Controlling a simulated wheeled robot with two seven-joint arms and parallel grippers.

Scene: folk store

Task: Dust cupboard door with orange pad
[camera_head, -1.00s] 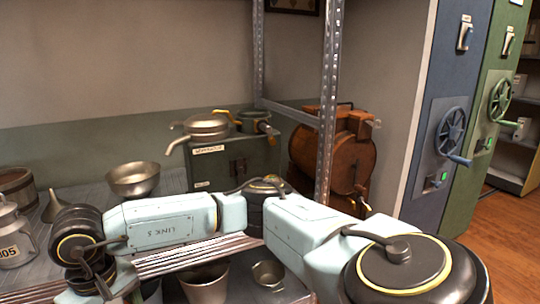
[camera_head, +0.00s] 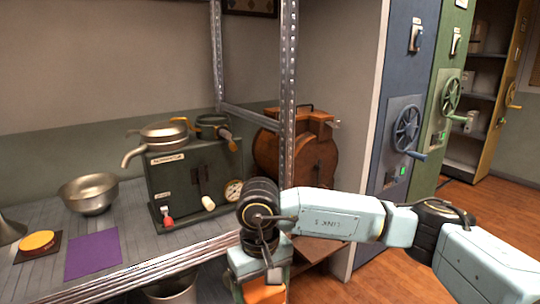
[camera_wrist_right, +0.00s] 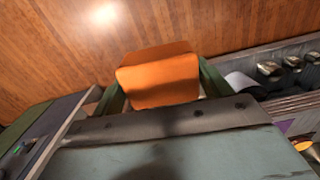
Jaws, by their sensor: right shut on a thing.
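My right gripper (camera_head: 262,282) is low in front of the shelf's right end, and its two green fingers (camera_wrist_right: 160,88) show in the right wrist view. It is shut on the orange pad (camera_wrist_right: 158,76), whose edge shows at the bottom of the head view (camera_head: 265,294). The pad is held over the wooden floor, apart from any door. A blue cupboard door (camera_head: 405,85) with a handle and a handwheel (camera_head: 408,131) stands to the right. A green one (camera_head: 450,75) stands beside it. My left gripper is out of view.
A grey shelf holds a metal bowl (camera_head: 89,192), a purple cloth (camera_head: 93,254), a yellow-topped round item (camera_head: 37,242) and a green box (camera_head: 190,180) with pans on top. A metal post (camera_head: 288,90) rises near my right arm. The wooden floor (camera_head: 490,205) at right is open.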

